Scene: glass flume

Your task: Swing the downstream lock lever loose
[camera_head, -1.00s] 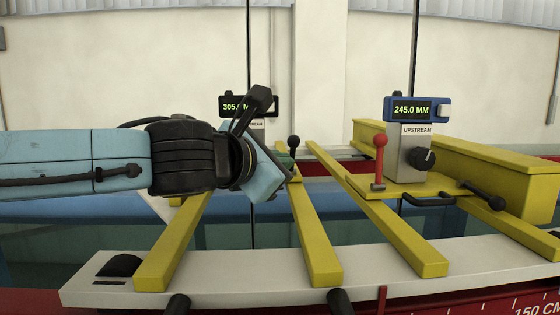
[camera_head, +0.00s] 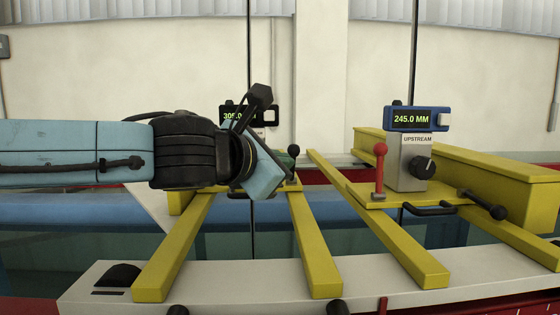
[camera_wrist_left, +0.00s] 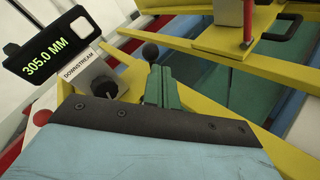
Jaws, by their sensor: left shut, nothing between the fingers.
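The downstream gauge, reading 305.0 MM, shows in the left wrist view (camera_wrist_left: 50,50) and partly behind my arm in the head view (camera_head: 270,114). My right gripper is out of view.
The upstream gauge (camera_head: 418,119) stands at the right with a red lever (camera_head: 380,170) and a black-ball lever (camera_head: 483,204). A red ball (camera_wrist_left: 40,117) is beside the downstream gauge. Yellow rails (camera_head: 375,220) run forward to the pale front ledge (camera_head: 240,275).

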